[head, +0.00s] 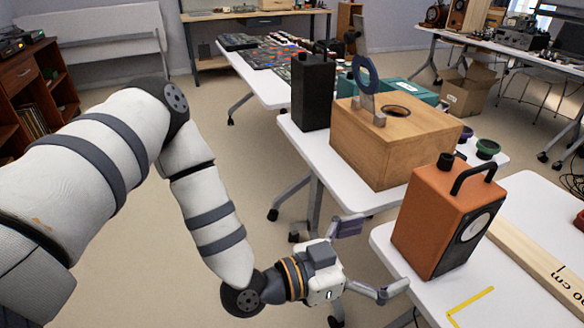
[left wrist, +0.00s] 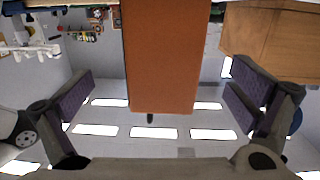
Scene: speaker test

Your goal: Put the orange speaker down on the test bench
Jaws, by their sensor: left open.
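The orange speaker (head: 430,225), with a black handle and a black knob on top, stands upright on the white test bench (head: 520,306) near its left edge. My left gripper (head: 375,258) is open and empty, just left of the speaker. In the left wrist view the speaker (left wrist: 160,60) appears inverted between the spread fingers of my left gripper (left wrist: 160,92), with a gap on both sides. Its underside contact with the bench is not clearly visible. My right gripper is not in view.
A wooden ruler board (head: 540,262) lies right of the speaker, and a yellow corner mark (head: 470,302) is in front. Behind, another white table holds a wooden box (head: 390,140), a black speaker (head: 312,92) and small cups (head: 487,148). The bench's front area is clear.

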